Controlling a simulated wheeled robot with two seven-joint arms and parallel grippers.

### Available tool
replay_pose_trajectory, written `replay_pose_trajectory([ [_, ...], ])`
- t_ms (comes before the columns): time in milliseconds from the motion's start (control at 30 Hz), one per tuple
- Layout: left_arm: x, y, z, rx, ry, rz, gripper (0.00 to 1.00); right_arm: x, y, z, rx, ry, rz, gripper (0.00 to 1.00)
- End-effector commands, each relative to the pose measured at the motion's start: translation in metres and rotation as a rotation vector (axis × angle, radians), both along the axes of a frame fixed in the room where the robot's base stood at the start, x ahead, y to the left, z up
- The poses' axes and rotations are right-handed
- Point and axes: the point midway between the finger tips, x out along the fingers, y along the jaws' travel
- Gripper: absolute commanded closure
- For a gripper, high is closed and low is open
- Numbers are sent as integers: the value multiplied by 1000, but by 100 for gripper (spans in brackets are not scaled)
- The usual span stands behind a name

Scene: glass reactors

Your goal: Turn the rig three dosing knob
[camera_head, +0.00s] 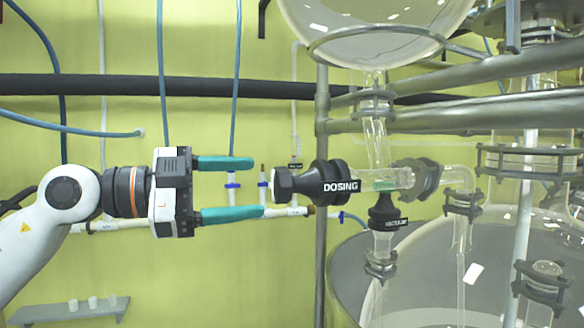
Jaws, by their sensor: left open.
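The dosing knob (284,184) is a black knob at the left end of a horizontal glass valve. Its black collar (340,186) bears the word DOSING in white. My left gripper (258,187) comes in from the left with two teal fingers, one above the other. The fingers are open and point right at the knob. The fingertips are just left of the knob, level with it, and the gap between them is empty. They appear apart from the knob, but I cannot tell the depth exactly. My right gripper is not in view.
A second black valve (384,213) hangs below the glass tube. A round glass vessel (375,30) is above, and a large vessel (450,265) is below right. Metal frame bars (321,150) stand close by. Blue hoses and a black pipe (120,85) run along the yellow-green wall.

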Motion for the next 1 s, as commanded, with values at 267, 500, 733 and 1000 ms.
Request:
replay_pose_trajectory([
  [267,16,-53,5,0,4,-3,33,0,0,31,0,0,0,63],
  [500,24,-73,2,0,2,-1,33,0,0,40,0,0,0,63],
  [733,24,-75,0,-1,2,0,33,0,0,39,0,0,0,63],
  [1000,24,-74,0,-1,2,0,64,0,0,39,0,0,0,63],
])
